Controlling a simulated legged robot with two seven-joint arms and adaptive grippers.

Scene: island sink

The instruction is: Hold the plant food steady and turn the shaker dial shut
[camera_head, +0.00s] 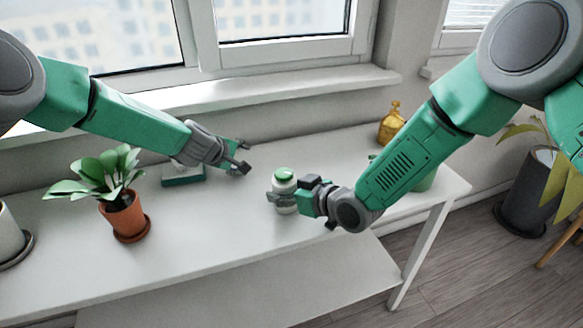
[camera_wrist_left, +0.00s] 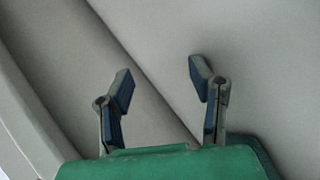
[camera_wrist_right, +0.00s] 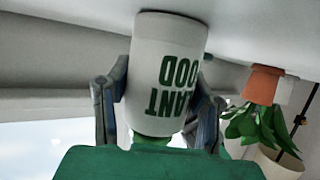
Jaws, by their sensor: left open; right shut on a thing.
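The plant food (camera_head: 285,189) is a white shaker with a green top, upright on the white table in the head view. My right gripper (camera_head: 283,195) is shut on its body from the right. In the right wrist view, the plant food (camera_wrist_right: 167,65) shows upside down between the fingers of the right gripper (camera_wrist_right: 160,105), with green lettering on its side. The dial's setting is too small to tell. My left gripper (camera_head: 243,158) is open and empty, left of and behind the shaker, apart from it. The left wrist view shows the left gripper (camera_wrist_left: 160,85) with nothing between its fingers.
A potted plant (camera_head: 125,214) in terracotta stands on the left of the table (camera_head: 210,250). A teal and white box (camera_head: 183,175) lies behind, beneath my left forearm. An amber bottle (camera_head: 390,124) stands at the back right. The table front between plant and shaker is clear.

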